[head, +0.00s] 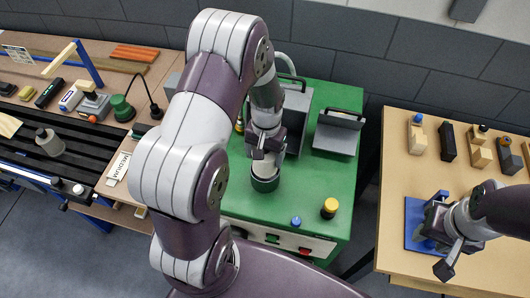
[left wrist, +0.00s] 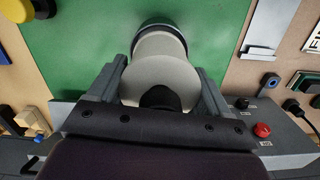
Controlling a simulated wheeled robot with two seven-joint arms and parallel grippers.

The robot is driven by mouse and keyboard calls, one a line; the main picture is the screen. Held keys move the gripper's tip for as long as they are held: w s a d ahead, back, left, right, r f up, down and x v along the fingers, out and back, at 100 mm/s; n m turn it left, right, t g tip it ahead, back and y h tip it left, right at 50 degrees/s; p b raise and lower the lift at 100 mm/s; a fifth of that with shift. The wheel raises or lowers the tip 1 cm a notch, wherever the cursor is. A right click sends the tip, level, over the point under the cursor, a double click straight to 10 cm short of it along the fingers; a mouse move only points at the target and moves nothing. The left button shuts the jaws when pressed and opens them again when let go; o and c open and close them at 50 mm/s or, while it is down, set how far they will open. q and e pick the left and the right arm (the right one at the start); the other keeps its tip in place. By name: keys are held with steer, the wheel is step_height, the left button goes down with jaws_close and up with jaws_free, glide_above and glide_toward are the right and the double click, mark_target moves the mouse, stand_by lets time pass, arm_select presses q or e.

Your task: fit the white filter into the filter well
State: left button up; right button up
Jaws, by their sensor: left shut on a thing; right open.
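The white filter (left wrist: 160,52) is a pale cylinder with a black knob (left wrist: 160,98) on its near end. My left gripper (left wrist: 161,75) is shut on it, one finger on each side; in the head view this gripper (head: 264,155) is over the green bench. The filter well (head: 265,184) is a dark green round cup right below the filter (head: 266,169). In the left wrist view the filter's far end meets the well's dark rim (left wrist: 160,24); how deep it sits I cannot tell. My right gripper (head: 444,236) is open at the right table.
On the green bench (head: 318,183) stand a yellow-topped knob (head: 329,208), a small blue cap (head: 296,222) and a grey metal holder (head: 338,132). A blue plate (head: 414,224) lies by my right gripper. Several wooden blocks stand at the back of the right table (head: 400,180).

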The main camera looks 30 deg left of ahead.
arm_select(q)
steer(key=shift+f+b, duration=1.65)
steer(key=shift+f, duration=0.8)
steer(key=o, duration=1.4)
steer(key=shift+r, duration=0.1)
steer(key=shift+w+r, duration=0.1)
steer(key=shift+r, duration=0.25)
steer(key=r+b, duration=0.1)
steer(key=r, duration=0.2)
steer(key=r+b, duration=0.1)
steer(key=r, duration=0.3)
steer(key=r+b, duration=0.1)
steer(key=r, duration=0.3)
steer(key=shift+w+r, duration=0.1)
steer(key=shift+w, duration=0.15)
steer(key=shift+r, duration=0.35)
